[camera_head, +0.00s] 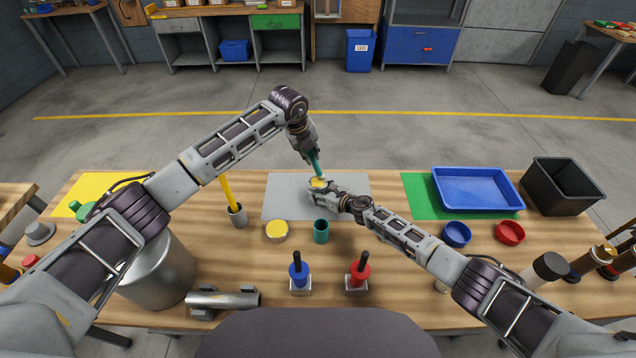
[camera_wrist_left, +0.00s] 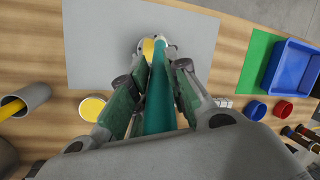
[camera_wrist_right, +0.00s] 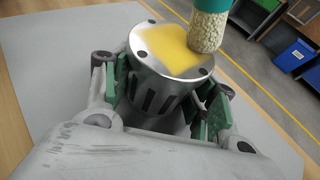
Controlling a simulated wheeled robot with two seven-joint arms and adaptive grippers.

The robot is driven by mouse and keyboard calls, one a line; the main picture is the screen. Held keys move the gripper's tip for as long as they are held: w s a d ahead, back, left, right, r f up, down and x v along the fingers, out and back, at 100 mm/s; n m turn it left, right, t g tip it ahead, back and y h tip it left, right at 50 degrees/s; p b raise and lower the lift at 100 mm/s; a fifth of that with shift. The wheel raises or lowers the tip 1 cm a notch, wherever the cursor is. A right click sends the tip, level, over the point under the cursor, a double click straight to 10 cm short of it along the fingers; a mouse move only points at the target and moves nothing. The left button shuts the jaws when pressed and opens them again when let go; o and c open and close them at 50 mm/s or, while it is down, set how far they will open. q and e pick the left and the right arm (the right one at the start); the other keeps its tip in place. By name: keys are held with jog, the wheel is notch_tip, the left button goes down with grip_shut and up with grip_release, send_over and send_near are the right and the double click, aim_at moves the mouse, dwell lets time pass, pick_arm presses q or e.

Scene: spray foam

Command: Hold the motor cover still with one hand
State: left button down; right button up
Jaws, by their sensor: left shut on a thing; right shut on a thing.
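The motor cover (camera_head: 318,184) is a slotted metal cylinder with a yellow patch on top. It stands on the grey mat (camera_head: 285,205), and the right wrist view shows it (camera_wrist_right: 158,92) close up. My right gripper (camera_head: 328,192) is shut around its side. My left gripper (camera_head: 311,148) is shut on a teal-handled brush (camera_head: 316,165), which points down at the cover. The brush's pale speckled tip (camera_wrist_right: 207,32) is over the right edge of the yellow patch; I cannot tell whether it touches. The left wrist view shows the teal handle (camera_wrist_left: 158,100) between the fingers.
A yellow-filled dish (camera_head: 277,231), a teal cup (camera_head: 321,231) and a grey holder (camera_head: 237,217) with a yellow stick stand near the mat. Blue (camera_head: 299,276) and red (camera_head: 358,275) stamp-like tools are in front. A blue tray (camera_head: 475,190) and black bin (camera_head: 562,188) are right.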

pick_arm(q)
jog(key=shift+a, duration=0.25)
dwell(0.3)
jog(key=shift+a, duration=0.5)
jog(key=shift+a, duration=0.15)
jog(key=shift+s, duration=0.2)
jog(key=shift+s, duration=0.65)
jog(key=shift+f, duration=0.1)
dwell(0.4)
jog(key=shift+d, duration=0.9)
